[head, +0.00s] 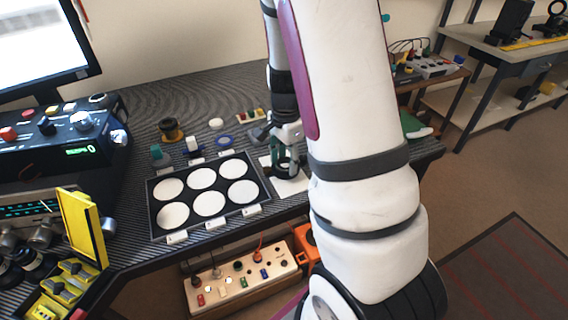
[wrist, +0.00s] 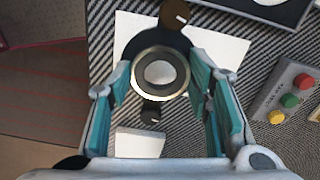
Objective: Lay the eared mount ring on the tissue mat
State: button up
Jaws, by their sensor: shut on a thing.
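The eared mount ring (wrist: 160,53) is a dark ring with a pale metallic rim, a light centre and ears at its top and bottom in the wrist view. My gripper (wrist: 160,84) is shut on it, with teal finger pads at its left and right sides. The white tissue mat (wrist: 234,50) lies behind and below the ring, which overlaps its middle part. I cannot tell whether the ring touches the mat. In the head view my gripper (head: 285,160) points down over the mat (head: 291,187), and my fingers mostly hide the ring.
A dark tray (head: 154,203) with several white discs lies left of the mat. A button box (wrist: 290,92) stands close by, and a white block (wrist: 139,143) lies near the mat. A spool (head: 170,130) and a blue ring (head: 224,142) stand behind the tray.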

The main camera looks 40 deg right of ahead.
aim_at(285, 160)
jog(key=shift+w+d+f, duration=0.2)
jog(key=shift+w+d, duration=0.65)
jog(key=shift+w, duration=0.25)
jog(key=shift+f+b, duration=0.45)
jog(key=shift+f, duration=1.25)
jog(key=shift+f, duration=0.1)
jog(key=o, duration=1.4)
